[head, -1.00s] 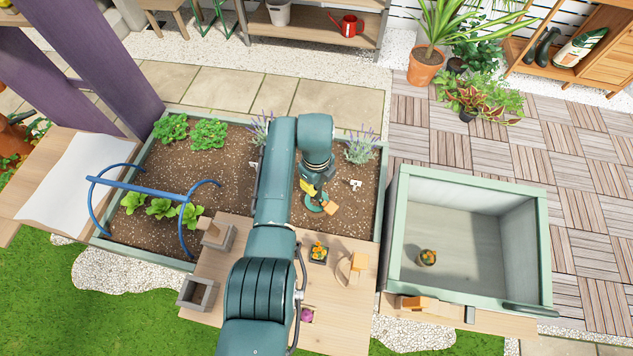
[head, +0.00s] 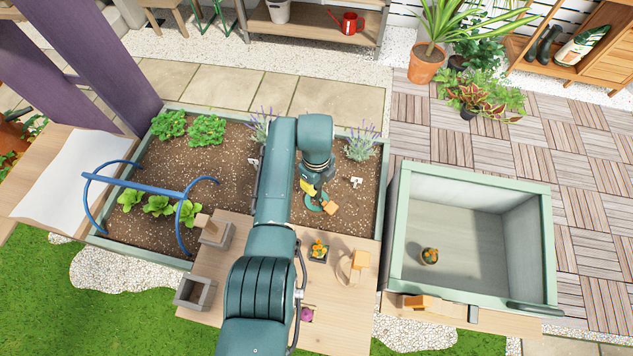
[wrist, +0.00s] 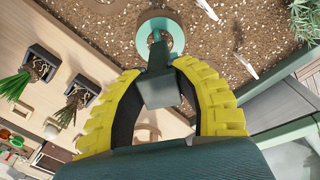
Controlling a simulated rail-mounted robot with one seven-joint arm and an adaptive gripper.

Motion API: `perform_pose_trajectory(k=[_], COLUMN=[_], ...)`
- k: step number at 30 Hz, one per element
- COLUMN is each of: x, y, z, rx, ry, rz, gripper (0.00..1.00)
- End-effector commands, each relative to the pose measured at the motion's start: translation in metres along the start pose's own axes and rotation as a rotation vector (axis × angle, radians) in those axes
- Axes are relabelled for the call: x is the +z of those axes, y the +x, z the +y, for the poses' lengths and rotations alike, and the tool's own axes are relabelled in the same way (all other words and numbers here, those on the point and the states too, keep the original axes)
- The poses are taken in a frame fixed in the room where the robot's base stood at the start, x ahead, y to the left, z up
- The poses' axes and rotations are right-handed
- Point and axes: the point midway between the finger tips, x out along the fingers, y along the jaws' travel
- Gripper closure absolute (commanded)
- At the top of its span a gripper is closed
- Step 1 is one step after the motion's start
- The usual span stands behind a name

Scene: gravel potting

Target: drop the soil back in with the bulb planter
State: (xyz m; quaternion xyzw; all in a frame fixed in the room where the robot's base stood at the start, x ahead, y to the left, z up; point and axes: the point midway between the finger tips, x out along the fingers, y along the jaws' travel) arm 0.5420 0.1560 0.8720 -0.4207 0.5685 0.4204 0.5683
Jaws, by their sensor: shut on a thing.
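The bulb planter (head: 315,205) is a green round tool low over the soil bed (head: 345,205), in its right half. In the wrist view its green round part (wrist: 172,24) shows at the top, with a stem running back between the yellow fingers. My gripper (head: 307,186) is shut on the bulb planter. The yellow fingers (wrist: 158,75) curve on both sides of its dark grip. Whether soil is inside the planter is hidden, and I cannot tell whether its rim touches the bed.
A blue hoop frame (head: 145,186) spans the bed's left. A large green-rimmed box (head: 398,230) stands right.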

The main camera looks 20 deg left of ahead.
Motion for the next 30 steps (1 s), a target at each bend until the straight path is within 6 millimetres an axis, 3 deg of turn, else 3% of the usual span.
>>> perform_pose_trajectory(k=[16,17,22,30], x=[0.0,0.001,0.0,0.0], y=[0.011,0.01,0.01,0.011], z=[-0.001,-0.001,-0.001,0.0], rx=[-0.002,-0.003,-0.002,0.001], ry=[0.0,0.0,0.0,0.0], rz=[-0.001,-0.002,-0.001,0.001], gripper=[1.0,0.71,0.39,0.39])
